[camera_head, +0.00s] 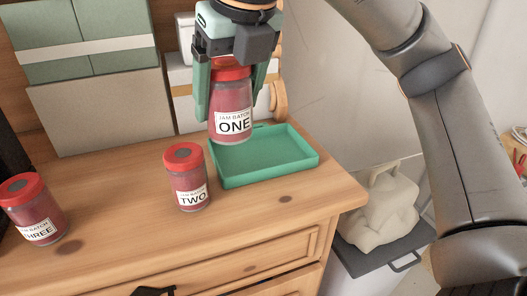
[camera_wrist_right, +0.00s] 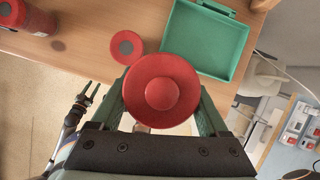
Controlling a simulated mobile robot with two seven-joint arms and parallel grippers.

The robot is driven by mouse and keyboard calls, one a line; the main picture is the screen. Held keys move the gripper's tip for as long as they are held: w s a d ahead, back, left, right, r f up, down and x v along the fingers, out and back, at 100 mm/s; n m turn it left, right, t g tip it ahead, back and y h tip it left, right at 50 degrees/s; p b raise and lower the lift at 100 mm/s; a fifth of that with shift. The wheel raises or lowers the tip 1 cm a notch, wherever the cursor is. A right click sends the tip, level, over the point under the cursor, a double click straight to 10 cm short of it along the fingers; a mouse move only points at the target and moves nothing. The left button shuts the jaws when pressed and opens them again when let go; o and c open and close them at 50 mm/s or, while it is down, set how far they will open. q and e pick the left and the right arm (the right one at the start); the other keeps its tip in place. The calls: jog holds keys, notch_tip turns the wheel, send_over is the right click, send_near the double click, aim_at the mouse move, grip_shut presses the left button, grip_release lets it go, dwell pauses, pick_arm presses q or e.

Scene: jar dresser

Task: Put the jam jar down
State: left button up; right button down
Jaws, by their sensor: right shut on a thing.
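My right gripper (camera_head: 230,85) is shut on the jam jar labelled ONE (camera_head: 231,110), with its green fingers on either side near the red lid. The jar is upright and appears raised, overlapping the left part of the green tray (camera_head: 266,176) in the head view. The right wrist view shows its lid (camera_wrist_right: 160,88) between the fingers and the tray (camera_wrist_right: 210,40) beyond it to the right. The tray's visible floor is empty. My left gripper (camera_wrist_right: 88,95) shows small at the left of the right wrist view, its fingers apart.
Jar TWO (camera_head: 187,178) stands on the wooden dresser top (camera_head: 130,205), left of the tray. Jar THREE (camera_head: 33,210) stands farther left. Boxes (camera_head: 101,110) stand at the back. A grey bin (camera_head: 385,252) with a pale bag (camera_head: 385,209) is right of the dresser.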

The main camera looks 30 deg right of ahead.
jog(key=w+d+f, duration=0.2)
jog(key=d+f, duration=0.1)
jog(key=w+d+f, duration=0.3)
jog(key=d, duration=0.1)
jog(key=w+d+f, duration=0.3)
jog(key=shift+w+d+f+b, duration=0.1)
jog(key=shift+w+d+b, duration=0.15)
jog(key=shift+b, duration=0.1)
jog(key=f, duration=0.3)
jog(key=shift+w+d+f, duration=0.1)
jog(key=shift+w+d, duration=0.1)
jog(key=shift+d, duration=0.05)
jog(key=shift+f, duration=0.25)
